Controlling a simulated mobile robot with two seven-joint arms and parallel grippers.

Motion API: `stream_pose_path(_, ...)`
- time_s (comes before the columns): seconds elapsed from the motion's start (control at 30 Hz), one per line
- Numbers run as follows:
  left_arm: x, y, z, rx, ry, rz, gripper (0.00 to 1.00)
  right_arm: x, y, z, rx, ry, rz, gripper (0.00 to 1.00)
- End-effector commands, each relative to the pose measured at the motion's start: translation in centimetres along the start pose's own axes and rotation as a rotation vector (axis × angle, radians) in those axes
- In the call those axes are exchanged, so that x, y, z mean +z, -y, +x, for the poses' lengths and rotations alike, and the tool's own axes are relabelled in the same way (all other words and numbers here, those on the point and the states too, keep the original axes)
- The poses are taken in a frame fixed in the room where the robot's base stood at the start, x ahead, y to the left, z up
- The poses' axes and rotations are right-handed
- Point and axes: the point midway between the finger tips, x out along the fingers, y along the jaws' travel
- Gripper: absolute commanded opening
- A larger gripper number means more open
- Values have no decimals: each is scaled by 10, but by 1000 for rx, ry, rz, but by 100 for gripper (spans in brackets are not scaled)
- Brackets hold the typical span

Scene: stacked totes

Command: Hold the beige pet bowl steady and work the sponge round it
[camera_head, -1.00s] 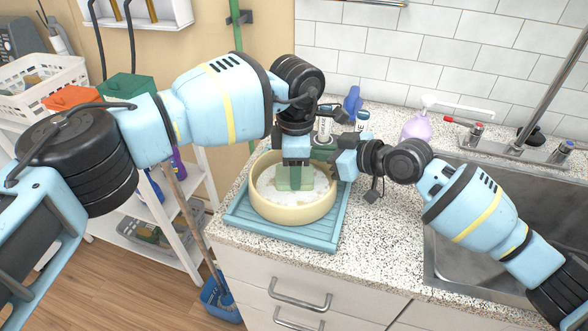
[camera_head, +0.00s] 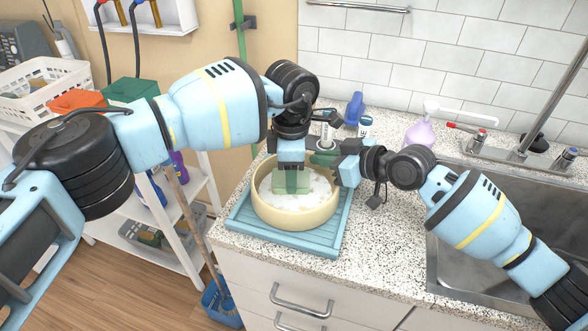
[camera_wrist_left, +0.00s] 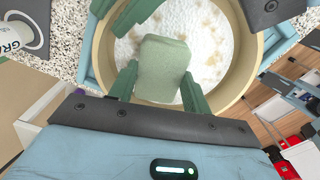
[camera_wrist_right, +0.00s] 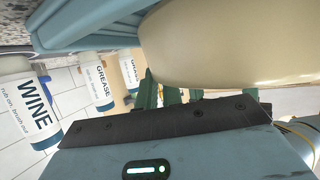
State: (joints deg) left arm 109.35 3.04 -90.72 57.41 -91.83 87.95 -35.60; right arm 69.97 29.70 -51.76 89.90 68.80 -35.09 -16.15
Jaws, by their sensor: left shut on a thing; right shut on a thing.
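The beige pet bowl (camera_head: 296,217) sits upright on a blue ribbed tray (camera_head: 285,240), its inside white with brown specks. My left gripper (camera_head: 291,178) points down into the bowl, shut on a green sponge (camera_head: 283,187). The left wrist view shows the sponge (camera_wrist_left: 162,65) between the green fingers, over the bowl's speckled floor; whether it touches is unclear. My right gripper (camera_head: 324,158) is shut on the bowl's back right rim. In the right wrist view the bowl's wall (camera_wrist_right: 215,45) rises past the fingers, which hide the exact grip.
A sink (camera_head: 490,215) lies to the right, with a purple soap bottle (camera_head: 420,134) behind. Labelled bottles, including a wine remover (camera_wrist_right: 30,105), stand behind the bowl. A white shelf rack (camera_head: 165,235) stands left of the counter. Bare counter (camera_head: 390,225) lies right of the tray.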

Motion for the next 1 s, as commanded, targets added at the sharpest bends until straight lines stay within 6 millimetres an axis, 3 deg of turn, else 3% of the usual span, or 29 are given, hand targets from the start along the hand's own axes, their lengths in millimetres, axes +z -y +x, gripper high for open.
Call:
stream_pose_path(0.03,-2,1,2,-3,0,-1,30,10,2,3,-6,18,7,0)
stream_pose_path(1.0,-8,28,4,-9,-2,1,30,10,2,3,-5,18,7,0)
